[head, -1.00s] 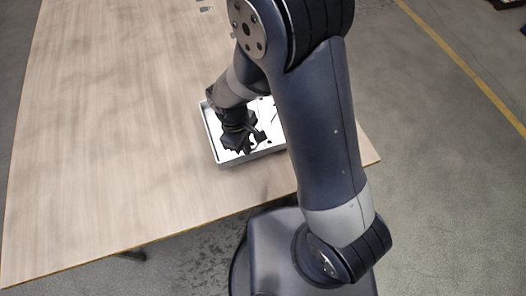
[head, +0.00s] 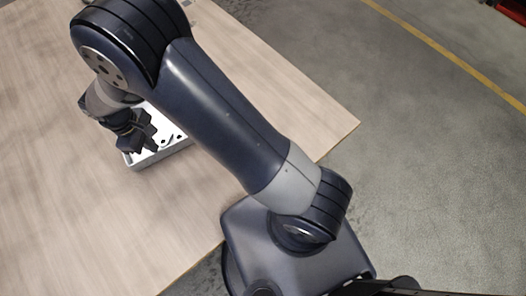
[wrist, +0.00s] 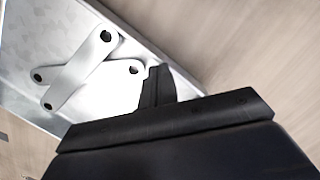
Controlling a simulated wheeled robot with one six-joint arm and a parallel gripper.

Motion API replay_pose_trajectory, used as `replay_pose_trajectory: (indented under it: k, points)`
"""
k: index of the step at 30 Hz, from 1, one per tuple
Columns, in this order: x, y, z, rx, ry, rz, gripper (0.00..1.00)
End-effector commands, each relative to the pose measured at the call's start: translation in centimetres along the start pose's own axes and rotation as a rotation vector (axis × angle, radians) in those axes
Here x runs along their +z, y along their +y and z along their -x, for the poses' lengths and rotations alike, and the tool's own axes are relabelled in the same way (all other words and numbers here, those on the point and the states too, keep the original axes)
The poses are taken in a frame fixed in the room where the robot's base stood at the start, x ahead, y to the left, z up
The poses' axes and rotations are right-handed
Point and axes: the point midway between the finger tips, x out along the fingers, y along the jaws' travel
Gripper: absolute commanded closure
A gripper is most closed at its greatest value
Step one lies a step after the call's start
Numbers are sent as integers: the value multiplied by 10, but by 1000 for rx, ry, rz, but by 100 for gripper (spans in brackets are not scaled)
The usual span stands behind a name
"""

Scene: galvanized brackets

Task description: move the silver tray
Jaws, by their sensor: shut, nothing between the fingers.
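The silver tray (head: 168,154), a shallow box with a pale inside, lies on the wooden table left of centre in the head view. My arm hides its far part. In the wrist view the tray (wrist: 28,28) fills the upper left, with flat galvanized brackets (wrist: 78,72) with dark holes lying crossed inside it. My gripper (head: 146,146) is over the left part of the tray in the head view, shut and empty. In the wrist view its dark finger (wrist: 157,88) overlaps the tray's rim; I cannot tell whether it touches.
The wooden table (head: 60,215) has wide bare room to the left and front of the tray. Its right corner (head: 345,122) shows beyond my arm. Grey concrete floor (head: 430,180) with a yellow line (head: 455,58) lies to the right. A red object (head: 511,9) is at the top right.

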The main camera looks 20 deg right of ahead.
Motion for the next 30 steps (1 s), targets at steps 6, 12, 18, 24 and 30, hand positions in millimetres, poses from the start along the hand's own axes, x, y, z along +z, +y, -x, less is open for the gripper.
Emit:
replay_pose_trajectory:
  k: [6,12,18,24,30]
  points:
    - [-17,-2,-5,-3,-3,-1,100]
    - [-16,-2,-6,-4,-5,-1,100]
    - [-15,-2,-6,-4,-8,0,100]
    - [-14,-2,-7,-5,-10,0,100]
    - [-13,-2,-7,-6,-13,0,100]
